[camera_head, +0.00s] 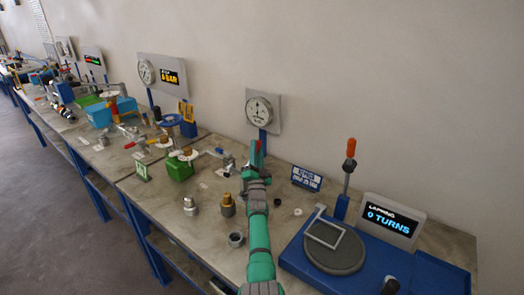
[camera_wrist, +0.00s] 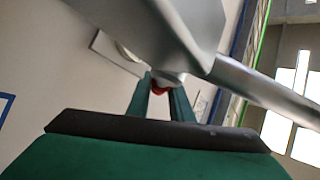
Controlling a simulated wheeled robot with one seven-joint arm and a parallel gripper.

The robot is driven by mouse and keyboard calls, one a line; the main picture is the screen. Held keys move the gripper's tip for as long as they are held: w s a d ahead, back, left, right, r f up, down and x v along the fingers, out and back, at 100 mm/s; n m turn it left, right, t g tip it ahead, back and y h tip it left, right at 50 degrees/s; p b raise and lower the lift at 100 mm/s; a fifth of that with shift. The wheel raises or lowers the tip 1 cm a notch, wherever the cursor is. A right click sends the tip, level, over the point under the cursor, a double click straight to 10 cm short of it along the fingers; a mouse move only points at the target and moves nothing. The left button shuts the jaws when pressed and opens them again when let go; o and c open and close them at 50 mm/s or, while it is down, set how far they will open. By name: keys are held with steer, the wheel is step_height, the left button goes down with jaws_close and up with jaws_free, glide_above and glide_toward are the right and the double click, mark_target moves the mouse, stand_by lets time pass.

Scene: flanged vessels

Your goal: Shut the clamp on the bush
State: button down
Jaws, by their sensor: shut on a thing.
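My gripper (camera_head: 257,152) is at the far side of the near bench, its fingers pointing up in the head view. In the wrist view its two green fingers (camera_wrist: 160,95) are closed on a small red part (camera_wrist: 158,88), seemingly a handle grip. A large grey metal piece (camera_wrist: 180,35) with a long bar crosses close in front of the wrist camera. I cannot identify the bush, and the clamp's jaw is not clear.
A gauge (camera_head: 259,109) stands behind my gripper. A green block (camera_head: 179,170), a silver fitting (camera_head: 190,206) and a brass fitting (camera_head: 227,206) are to the left. A blue lapping station (camera_head: 310,262) with an upright orange-topped lever (camera_head: 350,150) stands on the right.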

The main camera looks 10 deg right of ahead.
steer(key=shift+s+a+r+n+t+y, duration=0.25)
steer(key=shift+s+n+t+y, duration=0.2)
steer(key=shift+n, duration=0.25)
stand_by(0.6)
steer(key=c, duration=1.6)
jaws_free()
steer(key=shift+r, duration=0.1)
steer(key=shift+w+r, duration=0.1)
steer(key=shift+r, duration=1.15)
steer(key=shift+s+r, duration=0.6)
steer(key=shift+r, duration=0.35)
steer(key=shift+s+a+r, duration=0.2)
steer(key=shift+s+r, duration=1.2)
steer(key=shift+s, duration=0.75)
steer(key=shift+s+a+r, duration=0.15)
steer(key=shift+s+r, duration=1.3)
steer(key=shift+s, duration=0.7)
steer(key=shift+s+a+r, duration=0.2)
steer(key=shift+s+r, duration=1.2)
steer(key=shift+s, duration=0.75)
